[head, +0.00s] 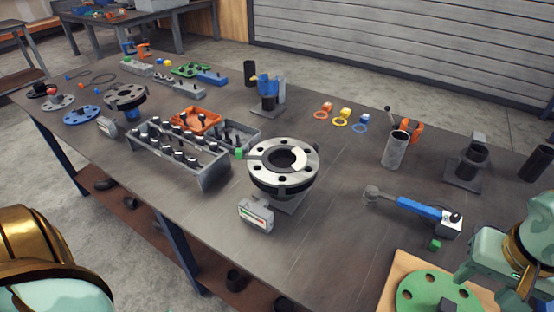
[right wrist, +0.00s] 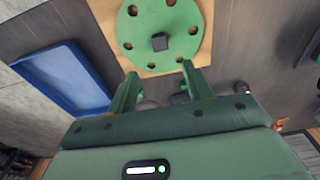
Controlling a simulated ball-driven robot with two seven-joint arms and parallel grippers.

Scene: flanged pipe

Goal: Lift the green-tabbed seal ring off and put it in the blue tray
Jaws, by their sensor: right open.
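The flanged pipe (head: 283,178) stands mid-table in the head view, with bolt holes around its pale top flange. The seal ring's green tab (head: 239,154) sticks out at the flange's left; the ring seems to lie flat on top, its outline hard to tell from the flange. The blue tray (right wrist: 68,78) shows empty at the left of the right wrist view; I do not see it in the head view. My right gripper (right wrist: 159,70) is open and empty, its fingers toward a green disc, well right of the pipe. My left gripper is out of view.
The green disc (head: 440,293) with a dark knob lies on a wooden board (head: 399,268). A gauge (head: 256,214) stands before the pipe, a bolt rack (head: 180,155) left of it. A blue-handled tool (head: 420,208) lies right. Table between pipe and tool is clear.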

